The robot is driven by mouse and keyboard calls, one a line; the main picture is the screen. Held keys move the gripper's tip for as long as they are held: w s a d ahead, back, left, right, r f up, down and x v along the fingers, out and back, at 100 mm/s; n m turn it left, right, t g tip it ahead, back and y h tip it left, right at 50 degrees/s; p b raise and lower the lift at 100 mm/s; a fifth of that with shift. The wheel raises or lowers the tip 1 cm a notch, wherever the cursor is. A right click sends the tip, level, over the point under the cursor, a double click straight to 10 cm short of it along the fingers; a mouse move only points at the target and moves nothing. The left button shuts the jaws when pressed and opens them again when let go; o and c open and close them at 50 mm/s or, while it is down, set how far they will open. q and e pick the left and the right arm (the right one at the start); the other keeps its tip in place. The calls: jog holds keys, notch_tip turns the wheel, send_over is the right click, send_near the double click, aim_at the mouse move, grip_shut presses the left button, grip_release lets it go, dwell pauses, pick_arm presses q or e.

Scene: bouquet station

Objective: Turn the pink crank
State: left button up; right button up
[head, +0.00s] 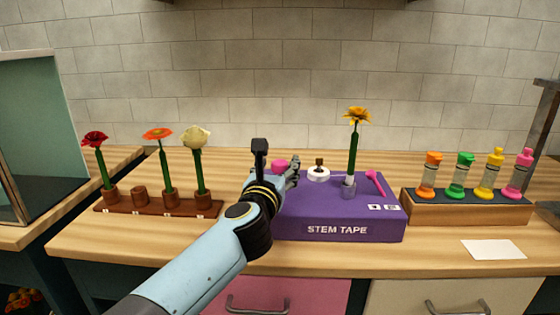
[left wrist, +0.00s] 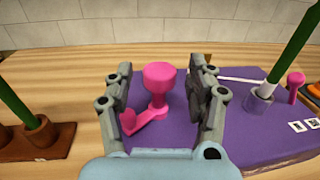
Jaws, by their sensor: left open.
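The pink crank (left wrist: 159,85) stands on the left part of the purple stem tape box, with an upright knob and a flat arm at its foot. In the left wrist view it is between the two open fingers of my left gripper (left wrist: 163,92), with gaps on both sides. In the head view only the top of the pink crank (head: 280,163) shows behind my left gripper (head: 291,172). The purple box (head: 337,212) holds a yellow flower (head: 356,125) upright in a clear socket. A small pink lever (head: 375,182) is at its right. My right gripper is not in view.
A brown rack (head: 125,208) with several flowers stands at the left. A wooden stand (head: 470,209) with several coloured bottles is at the right. A white card (head: 493,250) lies in front of it. A white tape roll (head: 318,175) sits on the box.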

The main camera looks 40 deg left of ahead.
pick_arm(q)
jog(key=shift+x, duration=1.25)
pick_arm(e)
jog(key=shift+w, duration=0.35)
